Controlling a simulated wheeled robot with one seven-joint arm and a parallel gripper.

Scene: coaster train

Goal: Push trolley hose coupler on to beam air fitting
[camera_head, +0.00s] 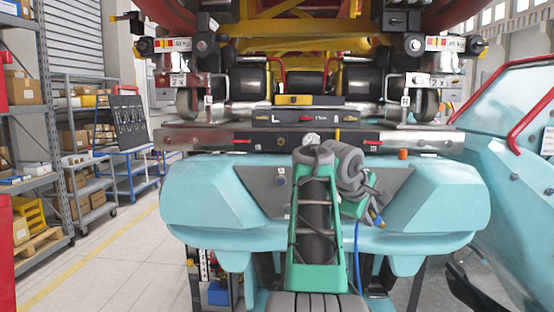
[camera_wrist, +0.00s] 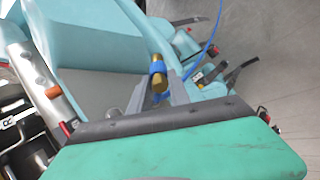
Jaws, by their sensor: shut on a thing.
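My gripper (camera_head: 371,207) is shut on the hose coupler (camera_wrist: 157,84), a brass piece with a blue collar. In the wrist view the coupler stands between the two grey fingers of my gripper (camera_wrist: 160,92). In the head view the coupler (camera_head: 378,219) shows small at the fingertips, in front of the teal body. A blue hose (camera_head: 357,258) hangs below it. The steel beam (camera_head: 225,139) crosses behind and above, apart from the coupler. I cannot surely pick out the air fitting on the beam.
An orange cap (camera_head: 403,154) stands at the beam's right part and also shows in the wrist view (camera_wrist: 54,92). The teal body (camera_head: 215,190) spans below the beam. A teal car side with a red rail (camera_head: 530,120) stands close at right. Floor (camera_head: 115,235) is clear at left.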

